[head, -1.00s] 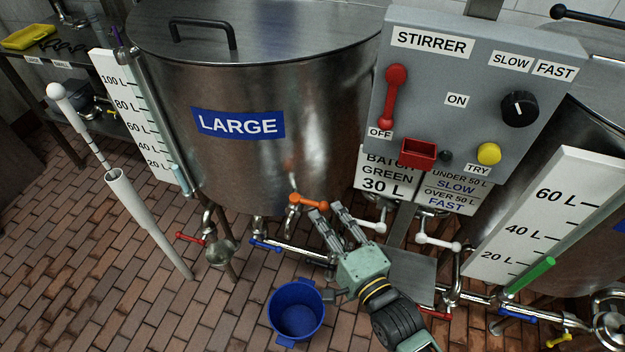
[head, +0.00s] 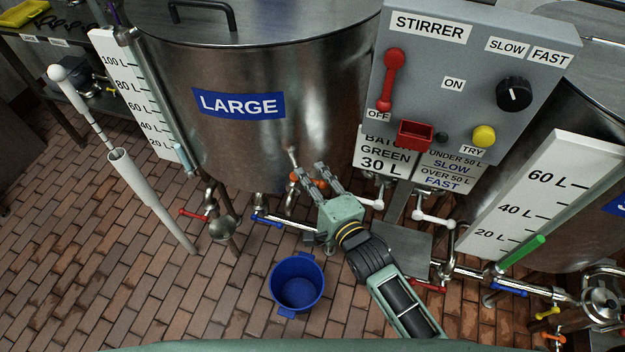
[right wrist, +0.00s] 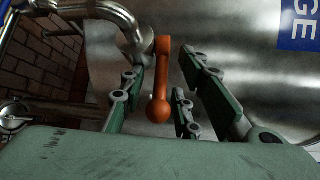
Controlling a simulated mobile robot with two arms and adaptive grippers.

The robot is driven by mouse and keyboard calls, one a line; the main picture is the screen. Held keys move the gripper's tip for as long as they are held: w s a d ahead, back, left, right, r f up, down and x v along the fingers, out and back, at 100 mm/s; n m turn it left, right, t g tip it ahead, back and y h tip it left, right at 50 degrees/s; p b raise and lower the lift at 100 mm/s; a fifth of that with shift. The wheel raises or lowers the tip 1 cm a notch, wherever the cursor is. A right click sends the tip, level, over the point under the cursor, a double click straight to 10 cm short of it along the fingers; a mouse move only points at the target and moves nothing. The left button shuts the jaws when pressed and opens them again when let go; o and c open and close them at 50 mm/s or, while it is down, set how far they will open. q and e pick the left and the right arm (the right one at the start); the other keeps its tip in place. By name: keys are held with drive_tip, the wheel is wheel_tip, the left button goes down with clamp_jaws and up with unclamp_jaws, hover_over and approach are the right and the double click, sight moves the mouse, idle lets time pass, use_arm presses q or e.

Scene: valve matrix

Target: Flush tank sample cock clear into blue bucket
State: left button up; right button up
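The sample cock's orange lever (head: 320,183) is low on the front of the steel tank marked LARGE (head: 330,95). My right gripper (head: 308,171) is at this lever with its fingers partly covering it. In the right wrist view the orange lever (right wrist: 160,85) stands between the open fingers, with visible gaps on both sides. The blue bucket (head: 297,287) stands upright on the floor, below the gripper in the picture. Its visible inside looks empty. The cock's outlet is hard to make out behind the fingers. My left gripper is not in view.
The grey stirrer panel (head: 440,90) hangs right of my right gripper. A blue-handled valve (head: 268,220) and a red-handled valve (head: 194,214) sit on pipes to the left. White levers (head: 433,218) are to the right. Brick floor around the bucket is clear.

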drive_tip(key=shift+f, duration=0.1)
clamp_jaws()
idle(0.5)
